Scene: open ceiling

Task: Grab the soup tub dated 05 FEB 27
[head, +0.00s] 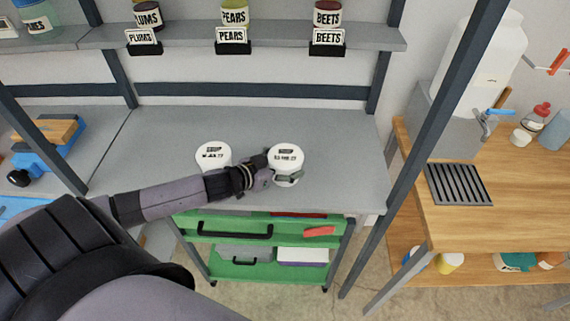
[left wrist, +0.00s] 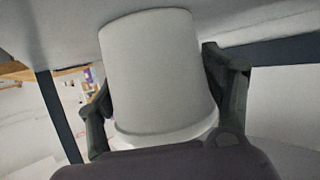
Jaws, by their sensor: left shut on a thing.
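Two white tubs with printed lids are at the grey bench. My left gripper (head: 276,175) is shut on the right tub (head: 286,154), with a finger showing in front of its side. That lid's small print seems to read FEB 27; the day is too blurred to be sure. The left wrist view shows the plain white tub (left wrist: 160,75) between the two dark fingers (left wrist: 160,112). I cannot tell whether it touches the bench. The other tub (head: 213,156) stands to the left, partly behind my left arm; its date is blurred. My right gripper is not in view.
The grey bench (head: 330,135) is clear behind and right of the tubs. A shelf (head: 185,38) above holds jars labelled PLUMS, PEARS and BEETS. A dark upright post (head: 430,145) stands at the right, before a wooden table (head: 480,222). A green cart (head: 260,272) is below.

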